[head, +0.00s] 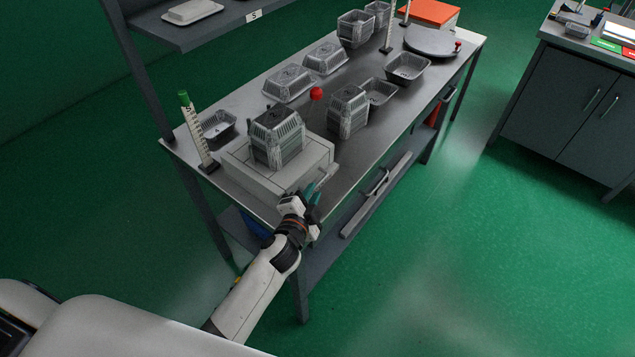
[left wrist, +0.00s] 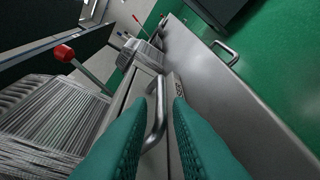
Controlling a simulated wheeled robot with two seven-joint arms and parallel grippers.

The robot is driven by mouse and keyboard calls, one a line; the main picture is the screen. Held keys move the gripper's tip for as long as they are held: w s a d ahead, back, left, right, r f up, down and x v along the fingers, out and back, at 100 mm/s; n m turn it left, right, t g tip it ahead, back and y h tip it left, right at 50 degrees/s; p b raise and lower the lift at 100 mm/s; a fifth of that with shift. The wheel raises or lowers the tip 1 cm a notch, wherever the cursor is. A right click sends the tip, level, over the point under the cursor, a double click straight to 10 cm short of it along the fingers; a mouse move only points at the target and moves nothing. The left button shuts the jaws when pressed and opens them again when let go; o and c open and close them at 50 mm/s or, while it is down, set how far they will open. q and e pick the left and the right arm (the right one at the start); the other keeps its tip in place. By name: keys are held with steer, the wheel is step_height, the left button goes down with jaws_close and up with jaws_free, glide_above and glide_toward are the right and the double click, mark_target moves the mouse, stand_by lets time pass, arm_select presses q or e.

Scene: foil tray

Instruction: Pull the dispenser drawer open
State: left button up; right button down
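The dispenser (head: 240,168) is a low pale box at the near end of the table, with a stack of foil trays (head: 277,140) on top. A metal bar handle (left wrist: 158,118) sticks out from its front face; it shows pale in the head view (head: 326,174). My left gripper (head: 316,189) is at that front face. In the left wrist view its teal fingers (left wrist: 166,102) are apart, with the handle bar showing between them. I cannot tell whether either finger touches the bar. The drawer looks flush with the box. My right gripper is not in view.
Foil tray stacks (head: 347,112) and single foil trays (head: 408,67) cover the table (head: 300,210) behind the dispenser. A red-knobbed lever (head: 316,94) rises there. A ruled post (head: 194,130) stands at the left. The green floor (head: 430,250) at the right is clear.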

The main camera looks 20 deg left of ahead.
mark_target(316, 188)
arm_select(q)
steer(key=shift+x, duration=2.35)
jaws_close()
